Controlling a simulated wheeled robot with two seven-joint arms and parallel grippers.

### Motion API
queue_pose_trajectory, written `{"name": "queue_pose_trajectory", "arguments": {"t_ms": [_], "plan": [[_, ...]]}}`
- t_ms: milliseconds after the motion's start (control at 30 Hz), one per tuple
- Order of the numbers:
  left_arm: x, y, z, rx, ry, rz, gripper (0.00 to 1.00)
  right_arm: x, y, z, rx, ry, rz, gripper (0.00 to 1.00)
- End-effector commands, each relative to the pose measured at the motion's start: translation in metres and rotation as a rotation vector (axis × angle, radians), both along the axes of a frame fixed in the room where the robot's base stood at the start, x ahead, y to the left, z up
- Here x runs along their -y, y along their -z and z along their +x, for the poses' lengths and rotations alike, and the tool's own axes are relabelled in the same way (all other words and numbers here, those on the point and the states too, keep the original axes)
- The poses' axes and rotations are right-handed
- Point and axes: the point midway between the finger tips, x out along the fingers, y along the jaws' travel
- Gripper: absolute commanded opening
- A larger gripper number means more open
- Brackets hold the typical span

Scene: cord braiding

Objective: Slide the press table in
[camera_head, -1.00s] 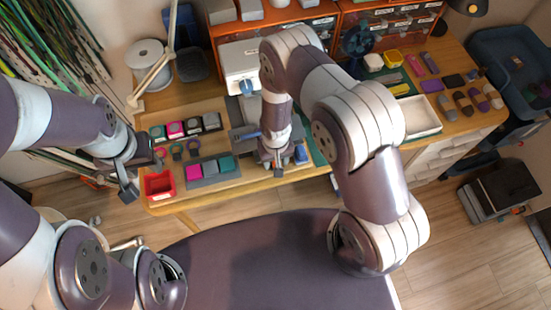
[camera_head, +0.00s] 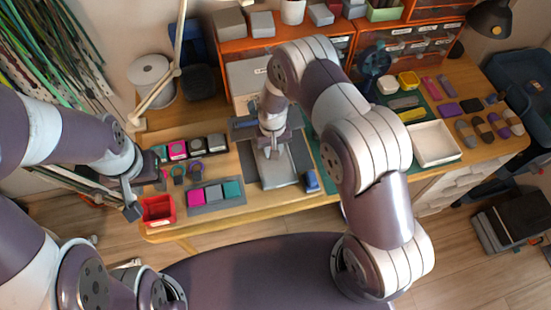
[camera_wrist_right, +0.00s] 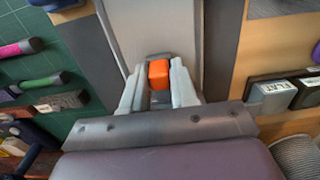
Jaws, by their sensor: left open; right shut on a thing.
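The press (camera_head: 248,80) is a pale grey box at the back of the bench, partly behind my right arm. A flat grey plate, seemingly the press table (camera_head: 284,174), lies in front of it near the bench's front edge. It also shows in the right wrist view (camera_wrist_right: 153,28). My right gripper (camera_head: 271,153) is over the plate, its fingers on either side of an orange block-like knob (camera_wrist_right: 159,74). The fingers hide where the knob joins the plate. My left gripper (camera_head: 133,199) is open and empty, beside the red bin at the bench's left end.
The red bin (camera_head: 158,209) and a tray of coloured blocks (camera_head: 216,194) stand left of the plate. A small blue item (camera_head: 312,181) is close on its right. A white tray (camera_head: 435,144) is farther right. Orange drawers (camera_head: 400,46) line the back.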

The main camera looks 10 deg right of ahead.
Motion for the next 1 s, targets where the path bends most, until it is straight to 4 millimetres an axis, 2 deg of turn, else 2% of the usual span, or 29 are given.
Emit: {"name": "queue_pose_trajectory", "arguments": {"t_ms": [300,333,400,767,867,1000], "plan": [[0.000,0.001,0.000,0.000,0.000,0.000,0.43,0.000,-0.001,0.004,0.008,0.000,0.001,0.00],[0.000,0.001,0.000,0.000,0.000,0.000,0.43,0.000,-0.001,0.004,0.008,0.000,0.001,0.31],[0.000,0.001,0.000,0.000,0.000,0.000,0.43,0.000,-0.001,0.004,0.007,0.000,0.001,0.49],[0.000,0.003,0.000,0.000,0.000,0.000,0.43,0.000,-0.004,0.003,0.006,0.000,0.001,0.49],[0.000,0.006,0.000,0.000,0.000,0.000,0.43,0.000,-0.015,0.004,0.008,0.000,0.001,0.49],[0.000,0.013,0.000,0.000,0.000,0.000,0.43,0.001,-0.043,0.003,0.010,0.001,0.001,0.49]]}}
